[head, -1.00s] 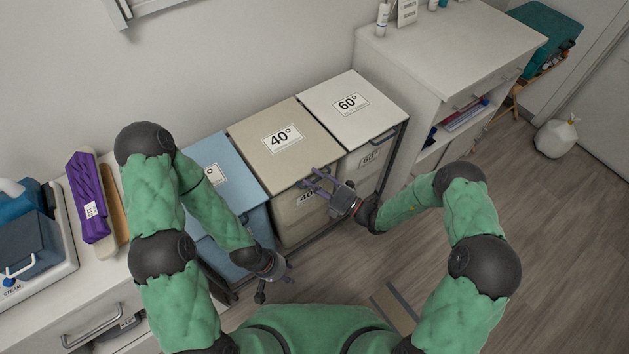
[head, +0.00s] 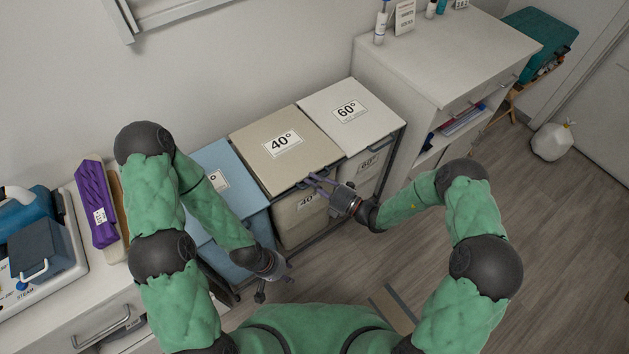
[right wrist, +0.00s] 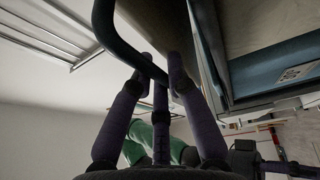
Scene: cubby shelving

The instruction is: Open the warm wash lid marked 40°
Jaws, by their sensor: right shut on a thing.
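The beige warm wash lid marked 40° (head: 262,152) lies flat and closed on its bin (head: 296,225), between the blue bin and the white 60° lid. My right gripper (head: 313,181) is at the lid's front edge, shut on its dark handle. In the right wrist view, the purple fingers close on the dark curved handle bar (right wrist: 115,40). My left gripper (head: 276,281) hangs low in front of the blue bin, apart from the lid and holding nothing visible; whether its jaws are open is unclear.
The blue-lidded bin (head: 225,205) stands to the left and the white 60° lid (head: 335,105) to the right. A white cabinet (head: 440,65) stands beyond it. A purple item (head: 95,190) and a steam iron station (head: 40,250) are at the left.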

